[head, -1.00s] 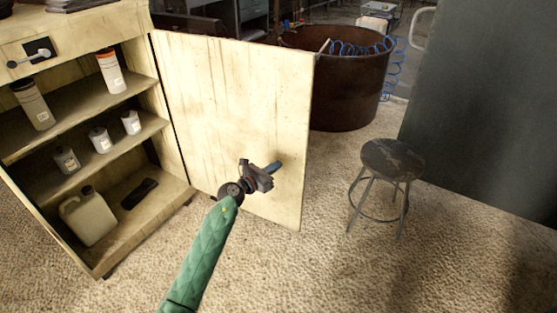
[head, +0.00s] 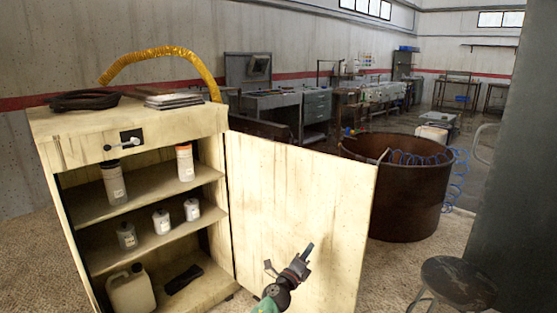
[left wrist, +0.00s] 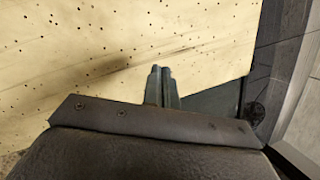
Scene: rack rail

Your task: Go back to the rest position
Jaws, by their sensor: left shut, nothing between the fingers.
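My left gripper (head: 306,253) is at the bottom middle of the head view, in front of the open cabinet door (head: 290,195). Its fingers are together and empty. In the left wrist view the closed fingers (left wrist: 161,86) point toward a pale, speckled surface (left wrist: 120,55); I cannot tell whether they touch it. The pale cabinet (head: 135,205) stands open at the left, with its door swung out to the right. My right gripper is not in either view.
Several bottles stand on the cabinet shelves, and a jerrycan (head: 131,291) is at the bottom. A rusty round tub (head: 405,205) with a blue hose stands behind the door. A stool (head: 457,283) and a dark panel (head: 515,190) are at the right.

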